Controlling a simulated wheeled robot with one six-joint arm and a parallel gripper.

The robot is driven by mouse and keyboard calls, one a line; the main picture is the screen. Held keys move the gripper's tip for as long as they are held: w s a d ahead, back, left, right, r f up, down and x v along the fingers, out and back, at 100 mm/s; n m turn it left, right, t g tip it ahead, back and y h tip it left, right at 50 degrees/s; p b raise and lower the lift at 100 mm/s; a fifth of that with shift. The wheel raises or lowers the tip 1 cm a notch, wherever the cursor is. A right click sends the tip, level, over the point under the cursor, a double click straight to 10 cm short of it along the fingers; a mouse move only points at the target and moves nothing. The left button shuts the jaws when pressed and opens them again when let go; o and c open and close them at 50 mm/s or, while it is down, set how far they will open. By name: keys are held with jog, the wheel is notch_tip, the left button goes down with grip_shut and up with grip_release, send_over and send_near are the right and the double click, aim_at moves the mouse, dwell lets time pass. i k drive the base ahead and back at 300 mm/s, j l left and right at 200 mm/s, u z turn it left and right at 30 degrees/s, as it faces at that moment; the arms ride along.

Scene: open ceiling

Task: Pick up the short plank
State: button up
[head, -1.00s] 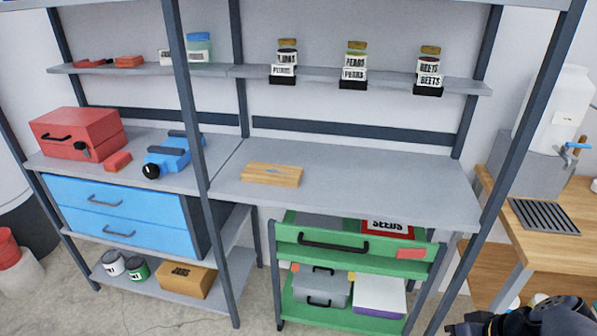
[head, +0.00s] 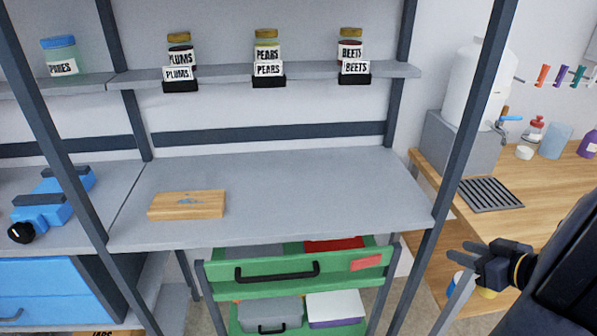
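My gripper (head: 472,262) is at the lower right, in front of the rack's right post and well to the right of the plank. Its dark fingers look spread apart with nothing between them.
The grey bench top (head: 300,190) is clear right of the plank. Rack posts (head: 455,130) stand at its front corners. A blue tool (head: 50,203) lies at left. A green cart (head: 300,268) stands below. Jars line the shelf (head: 220,79) above. A wooden counter (head: 525,190) is at right.

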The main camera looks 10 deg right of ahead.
aim_at(207, 204)
jog(key=i+j+u, duration=0.15)
jog(key=i+u, duration=0.65)
jog(key=u, duration=1.2)
jog(key=i+l, duration=0.05)
jog(key=l, duration=0.05)
